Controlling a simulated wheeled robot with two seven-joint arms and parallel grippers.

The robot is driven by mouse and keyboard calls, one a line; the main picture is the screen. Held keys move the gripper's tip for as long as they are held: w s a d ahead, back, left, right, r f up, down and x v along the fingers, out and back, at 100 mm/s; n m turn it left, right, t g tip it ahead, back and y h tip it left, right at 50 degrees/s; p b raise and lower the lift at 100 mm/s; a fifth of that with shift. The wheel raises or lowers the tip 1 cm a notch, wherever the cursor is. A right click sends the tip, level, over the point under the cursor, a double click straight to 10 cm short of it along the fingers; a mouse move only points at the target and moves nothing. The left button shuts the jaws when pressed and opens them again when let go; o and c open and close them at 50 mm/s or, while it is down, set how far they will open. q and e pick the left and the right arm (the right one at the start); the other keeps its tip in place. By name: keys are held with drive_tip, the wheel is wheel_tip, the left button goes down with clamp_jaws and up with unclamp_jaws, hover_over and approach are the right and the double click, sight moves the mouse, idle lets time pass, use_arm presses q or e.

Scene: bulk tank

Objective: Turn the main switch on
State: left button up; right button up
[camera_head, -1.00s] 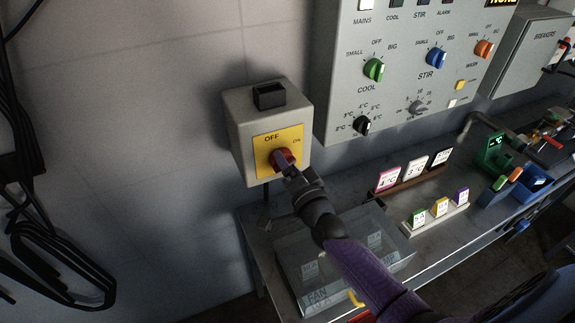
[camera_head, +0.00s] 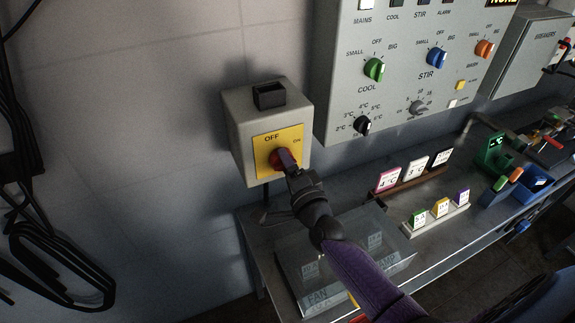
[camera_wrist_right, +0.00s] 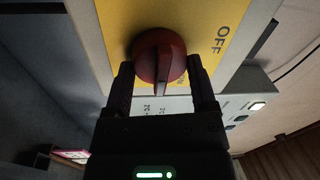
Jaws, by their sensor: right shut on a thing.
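The main switch is a red rotary knob (camera_head: 283,159) on a yellow plate (camera_head: 263,145) marked OFF and ON, on the front of a grey wall box (camera_head: 236,128). My right gripper (camera_head: 287,163) reaches it from below and is shut on the knob. In the right wrist view the red knob (camera_wrist_right: 160,58) sits between the two dark fingers of my right gripper (camera_wrist_right: 161,78), with its raised ridge showing. The word OFF shows on the plate to the right there. My left gripper is not in view.
A grey control panel (camera_head: 400,100) with several knobs is right of the switch box. Below is a metal bench (camera_head: 400,240) with a clear-lidded box (camera_head: 300,262), card stands and blue bins (camera_head: 537,182). Black cables (camera_head: 60,265) hang at the left.

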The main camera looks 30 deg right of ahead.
drive_tip(key=o, duration=1.2)
drive_tip(key=shift+c, duration=0.2)
drive_tip(key=s, duration=1)
drive_tip(key=shift+a+f+p, duration=0.3)
drive_tip(key=shift+f+p, duration=0.15)
